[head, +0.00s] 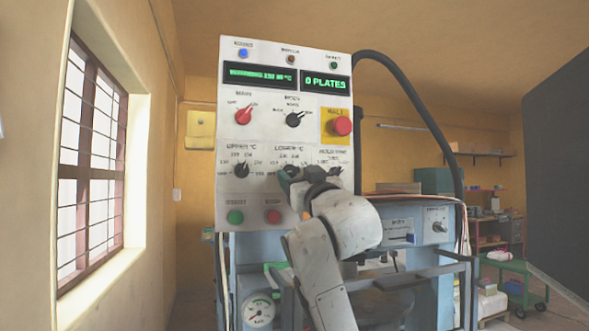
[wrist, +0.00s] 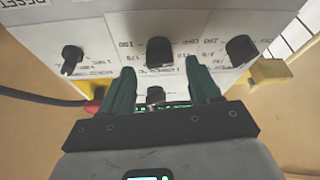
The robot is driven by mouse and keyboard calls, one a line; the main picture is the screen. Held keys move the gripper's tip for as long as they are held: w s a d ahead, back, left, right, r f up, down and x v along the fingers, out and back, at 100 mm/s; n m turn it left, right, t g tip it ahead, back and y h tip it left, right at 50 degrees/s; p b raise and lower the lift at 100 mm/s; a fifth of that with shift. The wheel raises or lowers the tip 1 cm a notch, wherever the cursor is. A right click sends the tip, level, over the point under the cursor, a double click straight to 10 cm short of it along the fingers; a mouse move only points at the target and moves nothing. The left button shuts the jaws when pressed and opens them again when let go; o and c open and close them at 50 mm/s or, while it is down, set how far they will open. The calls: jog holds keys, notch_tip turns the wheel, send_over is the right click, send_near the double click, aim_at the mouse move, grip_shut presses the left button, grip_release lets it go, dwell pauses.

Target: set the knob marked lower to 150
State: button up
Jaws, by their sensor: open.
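The control panel's lower knob (wrist: 160,52) is black and sits in the middle of the wrist view, with small numbers printed around it. My gripper (wrist: 160,68) is open, its two dark green fingers pointing at the panel on either side of this knob, with nothing held. I cannot tell whether the fingers touch it, and its exact setting is not readable. In the head view my gripper (head: 303,180) and wrist are in front of the lower dial and hide most of it; part of its "lower" label (head: 289,149) shows above.
Neighbouring black knobs are the upper one (head: 241,170) and the hold time one (head: 335,171). Above are a red main knob (head: 243,116), a mode knob (head: 294,119) and a red halt button (head: 342,126). Green (head: 235,217) and red (head: 273,216) buttons lie below.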

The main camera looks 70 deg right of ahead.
aim_at(291, 171)
jog(key=shift+x, duration=1.35)
jog(key=c, duration=1)
